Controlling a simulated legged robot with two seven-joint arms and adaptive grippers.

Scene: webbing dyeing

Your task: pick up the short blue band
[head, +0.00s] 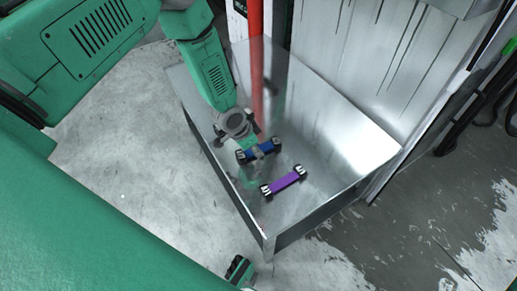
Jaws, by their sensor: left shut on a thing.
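The short blue band (264,149) lies in the metal tray, with dark striped pieces at both ends. My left gripper (257,152) comes down from above and is shut on the middle of the band. Its fingers hide part of the band. I cannot tell whether the band touches the tray floor. My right gripper (239,269) shows only in part at the bottom edge, and its jaws cannot be made out.
A purple band (286,182) with similar dark ends lies in the metal tray (340,113), just right of and below the blue one. The tray has raised walls. A red pole (256,48) and a stained white panel (365,50) stand behind. Bare floor lies to the left.

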